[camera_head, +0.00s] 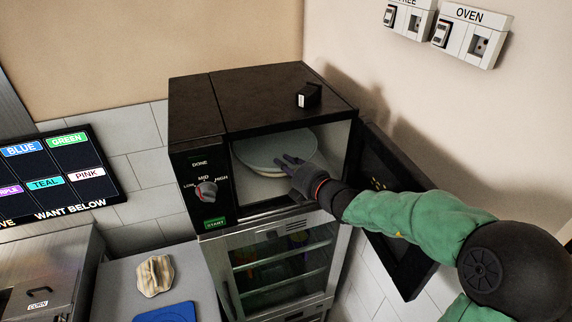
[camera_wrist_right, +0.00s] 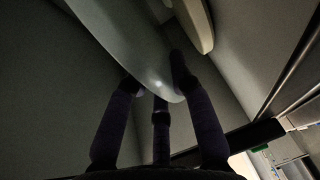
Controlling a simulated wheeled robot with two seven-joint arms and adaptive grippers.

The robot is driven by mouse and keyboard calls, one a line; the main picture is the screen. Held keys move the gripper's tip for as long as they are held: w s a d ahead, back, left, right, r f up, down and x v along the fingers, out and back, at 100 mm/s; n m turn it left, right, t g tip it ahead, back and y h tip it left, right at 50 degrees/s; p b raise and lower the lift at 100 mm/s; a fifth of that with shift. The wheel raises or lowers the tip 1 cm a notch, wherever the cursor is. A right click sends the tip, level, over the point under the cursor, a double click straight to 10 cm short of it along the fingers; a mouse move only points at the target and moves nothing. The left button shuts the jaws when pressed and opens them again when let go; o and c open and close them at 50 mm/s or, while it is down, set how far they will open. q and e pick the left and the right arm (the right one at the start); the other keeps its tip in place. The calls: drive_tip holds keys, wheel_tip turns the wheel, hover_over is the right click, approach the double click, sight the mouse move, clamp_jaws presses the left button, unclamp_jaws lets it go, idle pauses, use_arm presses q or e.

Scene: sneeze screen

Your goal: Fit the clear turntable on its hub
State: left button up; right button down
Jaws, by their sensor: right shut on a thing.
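The clear turntable (camera_head: 278,146), a pale see-through disc, is inside the open black microwave (camera_head: 255,100). My right gripper (camera_head: 291,163) reaches in through the doorway and is shut on its near edge. In the right wrist view, the fingers (camera_wrist_right: 157,90) pinch the rim of the turntable (camera_wrist_right: 125,38), which looks tilted there. A cream rounded thing (camera_wrist_right: 196,22) shows beside it, and a cream edge shows just under the disc in the head view. The hub is hidden, so I cannot tell whether the disc touches it. My left gripper is not in view.
The microwave door (camera_head: 405,255) stands open at the right, close to my right arm. A small black block (camera_head: 308,95) sits on top of the microwave. A glass-fronted cabinet (camera_head: 280,265) is below. A beige lumpy thing (camera_head: 154,275) and a blue mat (camera_head: 165,313) lie on the left counter.

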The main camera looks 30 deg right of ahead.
drive_tip(key=shift+f+b, duration=0.3)
drive_tip(key=shift+f, duration=0.1)
idle(1.1)
idle(1.6)
drive_tip(key=shift+f, duration=0.3)
idle(0.5)
idle(1.6)
drive_tip(key=c, duration=1.1)
unclamp_jaws()
drive_tip(key=shift+o, duration=0.5)
drive_tip(key=shift+f, duration=0.1)
drive_tip(key=shift+s+f, duration=0.1)
